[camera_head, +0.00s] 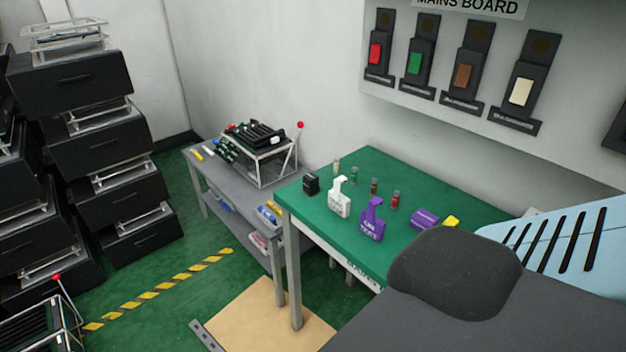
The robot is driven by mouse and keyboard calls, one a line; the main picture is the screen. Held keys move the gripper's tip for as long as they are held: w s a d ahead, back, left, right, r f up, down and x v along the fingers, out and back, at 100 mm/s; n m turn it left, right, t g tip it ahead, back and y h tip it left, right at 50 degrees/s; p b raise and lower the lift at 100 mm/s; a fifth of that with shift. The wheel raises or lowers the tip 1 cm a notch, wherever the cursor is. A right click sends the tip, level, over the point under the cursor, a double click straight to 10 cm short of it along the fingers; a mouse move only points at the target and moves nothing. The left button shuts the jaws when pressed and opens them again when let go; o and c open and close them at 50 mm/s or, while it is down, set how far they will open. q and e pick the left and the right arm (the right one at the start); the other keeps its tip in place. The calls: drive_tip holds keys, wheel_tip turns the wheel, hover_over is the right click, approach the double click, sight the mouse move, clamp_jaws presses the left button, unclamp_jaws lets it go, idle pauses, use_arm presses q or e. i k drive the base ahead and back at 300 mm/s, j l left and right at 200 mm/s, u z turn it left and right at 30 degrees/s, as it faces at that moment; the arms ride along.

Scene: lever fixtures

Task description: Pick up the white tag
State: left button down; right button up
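The white tag (340,197) stands upright on the green table (300,200), near its front left edge. It has a hooked top and dark print on its body. A purple tag (373,220) of the same shape stands just to its right. Neither of my grippers shows in the head view, and nothing is seen touching the white tag.
Several small vials, including a red one (395,200), stand behind the tags. A black block (311,184), a purple block (425,218) and a yellow item (451,222) share the table. A grey cart (215,178) adjoins it. A mains board (480,60) hangs above.

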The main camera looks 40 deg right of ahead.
sight(339, 203)
drive_tip(key=i+j+z, duration=0.1)
drive_tip(key=i+z, duration=0.3)
drive_tip(key=i, duration=0.15)
drive_tip(key=i+j+z, duration=0.6)
drive_tip(key=z, duration=0.25)
drive_tip(key=i+j+z, duration=0.55)
drive_tip(key=j+z, duration=0.15)
drive_tip(key=z, duration=0.15)
drive_tip(key=i+j+z, duration=0.15)
drive_tip(key=j+z, duration=0.3)
drive_tip(key=i+j+z, duration=0.1)
drive_tip(key=j+z, duration=0.2)
drive_tip(key=j, duration=0.3)
drive_tip(key=j+z, duration=0.35)
drive_tip(key=j, duration=0.3)
drive_tip(key=i+l, duration=0.35)
